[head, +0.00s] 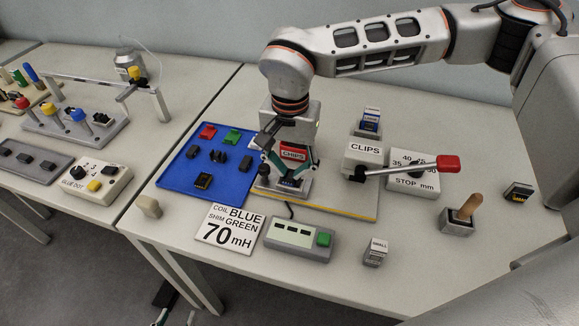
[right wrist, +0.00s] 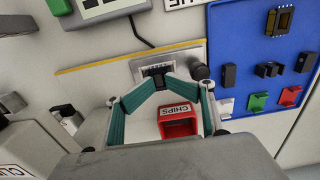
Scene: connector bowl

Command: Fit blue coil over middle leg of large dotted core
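My right gripper (head: 290,172) is low over a grey fixture (head: 305,187) near the middle of the table. Its teal fingers bend inward, with their tips (right wrist: 158,83) close together at a dark piece (right wrist: 155,70) in the fixture. A dark blue patch (head: 289,183) shows just below the tips, but I cannot tell whether it is the blue coil. The tips hide the contact, so neither a grip nor a coil around a leg can be made out. The dots of the large core are not readable. Part of my left gripper (head: 172,304) shows low at the bottom edge, below the table.
A blue mat (head: 175,187) holds red, green and black parts. A red CHIPS box (right wrist: 178,122) stands just behind the fixture. The CLIPS box (head: 362,155) and a red-knobbed lever (head: 445,164) are to the right. A meter (head: 298,238) and a 70 mH card (head: 229,228) lie in front.

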